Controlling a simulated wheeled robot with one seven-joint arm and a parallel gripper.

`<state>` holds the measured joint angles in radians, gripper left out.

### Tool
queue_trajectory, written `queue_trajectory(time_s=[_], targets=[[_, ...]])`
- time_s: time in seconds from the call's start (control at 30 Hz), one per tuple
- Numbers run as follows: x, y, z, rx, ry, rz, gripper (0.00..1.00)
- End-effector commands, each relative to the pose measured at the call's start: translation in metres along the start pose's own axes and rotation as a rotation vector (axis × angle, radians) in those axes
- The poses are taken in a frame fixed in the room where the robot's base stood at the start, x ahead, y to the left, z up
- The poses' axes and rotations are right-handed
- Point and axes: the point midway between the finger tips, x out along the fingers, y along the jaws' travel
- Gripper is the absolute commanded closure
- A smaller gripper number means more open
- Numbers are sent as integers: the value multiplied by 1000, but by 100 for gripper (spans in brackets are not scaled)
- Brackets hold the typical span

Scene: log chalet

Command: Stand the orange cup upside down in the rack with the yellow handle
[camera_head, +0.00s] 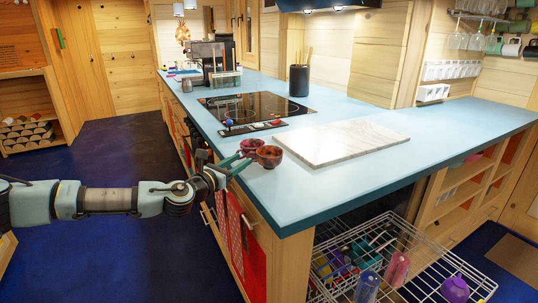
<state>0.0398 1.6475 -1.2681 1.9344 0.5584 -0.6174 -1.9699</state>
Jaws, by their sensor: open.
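No clearly orange cup shows. Two small dark reddish-brown cups stand on the blue counter near its front left edge: a farther one (251,145) and a nearer one (269,156). My gripper (244,160) reaches in from the left at the counter edge, its teal fingers open and pointing at the cups. The fingertips are close to the nearer cup; I cannot tell if they touch it. A pulled-out wire rack (452,262) is low at the right, below the counter. It holds a pink cup, a blue glass and other dishes. I cannot make out a yellow handle on it.
A marble board (340,142) lies right of the cups, and a black hob (253,107) lies behind. A black utensil pot (299,81) stands farther back. The counter's right side is clear.

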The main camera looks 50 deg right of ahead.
Motion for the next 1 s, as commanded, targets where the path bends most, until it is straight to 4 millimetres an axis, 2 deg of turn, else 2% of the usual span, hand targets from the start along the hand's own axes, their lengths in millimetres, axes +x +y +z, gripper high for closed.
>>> queue_trajectory(time_s=[0.13, 0.4, 0.8, 1.0], targets=[[17, 0, 1, 0, 1, 0, 54], [20, 0, 0, 0, 1, 0, 54], [19, 0, 0, 0, 1, 1, 98], [19, 0, 0, 0, 1, 0, 100]])
